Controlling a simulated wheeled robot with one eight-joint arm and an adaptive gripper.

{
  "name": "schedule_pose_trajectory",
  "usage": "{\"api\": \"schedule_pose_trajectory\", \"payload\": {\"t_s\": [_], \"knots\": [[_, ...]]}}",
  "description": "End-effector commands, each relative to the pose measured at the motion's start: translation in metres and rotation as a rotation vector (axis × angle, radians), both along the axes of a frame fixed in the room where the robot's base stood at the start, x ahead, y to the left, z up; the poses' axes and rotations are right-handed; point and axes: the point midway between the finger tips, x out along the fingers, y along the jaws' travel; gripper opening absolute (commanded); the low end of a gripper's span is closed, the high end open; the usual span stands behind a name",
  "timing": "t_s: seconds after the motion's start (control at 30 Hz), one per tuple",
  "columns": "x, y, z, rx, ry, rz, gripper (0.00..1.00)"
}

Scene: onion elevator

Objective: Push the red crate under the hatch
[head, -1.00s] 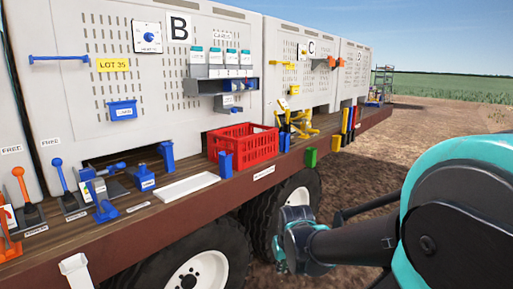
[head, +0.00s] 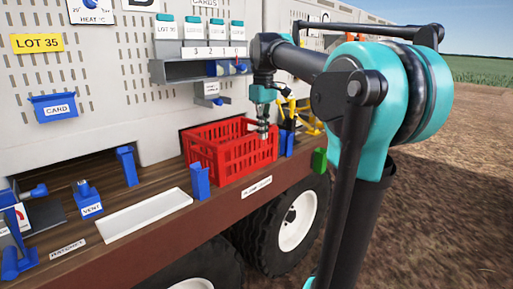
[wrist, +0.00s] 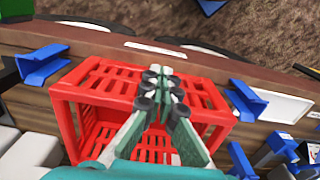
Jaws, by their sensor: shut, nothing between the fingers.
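The red slatted crate (head: 208,160) stands upright on the wooden deck, against the pale wall. In the wrist view the open-topped crate (wrist: 95,85) fills the middle, and its inside looks empty. My gripper (head: 263,132) points down at the crate's right part, its tips about at rim height. In the wrist view my gripper (wrist: 159,80) is shut with nothing between the fingers, and its tips overlap the crate's outer wall. I cannot tell whether they touch it. A dark opening (head: 186,140) shows low in the wall behind the crate; I cannot tell whether it belongs to the hatch.
Blue posts stand at the deck edge left of the crate (head: 199,182) and right of it (head: 286,143). A white tray (head: 145,214) lies to the left. A card shelf (head: 185,72) juts from the wall above the crate. A green block (head: 319,160) sits further right.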

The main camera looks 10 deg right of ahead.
Motion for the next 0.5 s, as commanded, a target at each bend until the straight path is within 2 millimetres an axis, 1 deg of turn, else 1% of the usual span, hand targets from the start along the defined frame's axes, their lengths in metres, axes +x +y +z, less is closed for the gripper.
{"api": "schedule_pose_trajectory", "payload": {"t_s": [0.07, 0.17, 0.27, 0.5], "knots": [[0.0, 0.0, 0.001, 0.0, 0.004, 0.006, 0.0], [0.0, 0.0, -0.006, -0.001, 0.004, 0.007, 0.0], [0.0, 0.0, -0.021, 0.0, 0.004, 0.006, 0.0], [0.0, 0.0, -0.069, 0.0, 0.004, 0.006, 0.0]]}}
